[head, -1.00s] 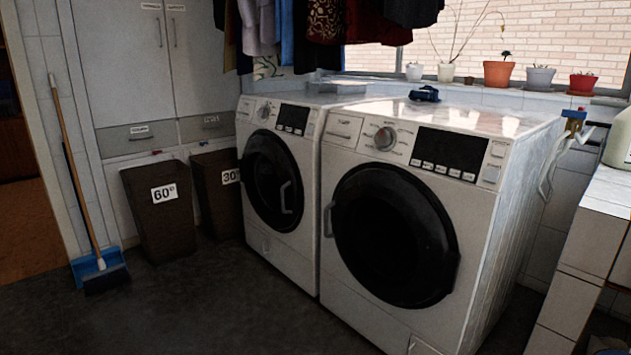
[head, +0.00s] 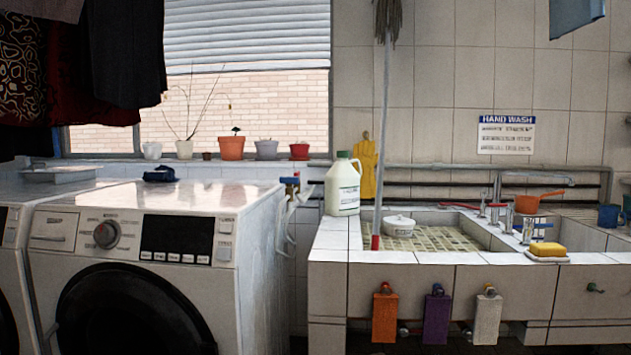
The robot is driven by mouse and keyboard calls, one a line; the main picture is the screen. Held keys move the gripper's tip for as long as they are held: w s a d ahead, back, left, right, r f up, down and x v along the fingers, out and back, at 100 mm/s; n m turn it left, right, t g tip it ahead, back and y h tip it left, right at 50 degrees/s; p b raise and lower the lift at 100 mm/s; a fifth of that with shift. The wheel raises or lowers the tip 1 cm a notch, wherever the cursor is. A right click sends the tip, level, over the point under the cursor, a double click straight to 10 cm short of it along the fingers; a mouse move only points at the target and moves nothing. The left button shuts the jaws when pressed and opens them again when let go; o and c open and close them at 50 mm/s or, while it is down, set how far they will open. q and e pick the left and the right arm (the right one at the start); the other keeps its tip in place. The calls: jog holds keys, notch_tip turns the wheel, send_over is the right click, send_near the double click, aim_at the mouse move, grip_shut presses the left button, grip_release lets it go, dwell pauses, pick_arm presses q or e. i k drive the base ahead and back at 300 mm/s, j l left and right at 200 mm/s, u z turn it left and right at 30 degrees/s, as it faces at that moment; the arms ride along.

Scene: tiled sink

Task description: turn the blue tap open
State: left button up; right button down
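A tap with a blue part (head: 290,181) is on the wall just right of the near washing machine, with a pale hose hanging below it. A second small blue piece (head: 543,226) shows among the metal fittings at the sink's divider. It is too small to tell whether it is a tap handle, or how either one is turned. A small red piece shows near the metal fittings behind the basin. Neither of my grippers is in view.
The tiled sink (head: 335,253) holds a white bowl (head: 399,225).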

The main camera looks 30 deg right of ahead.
aim_at(289, 181)
jog(key=i+l+z, duration=0.25)
jog(key=z, duration=0.15)
jog(key=i+l+z, duration=0.4)
jog(key=k+j, duration=0.1)
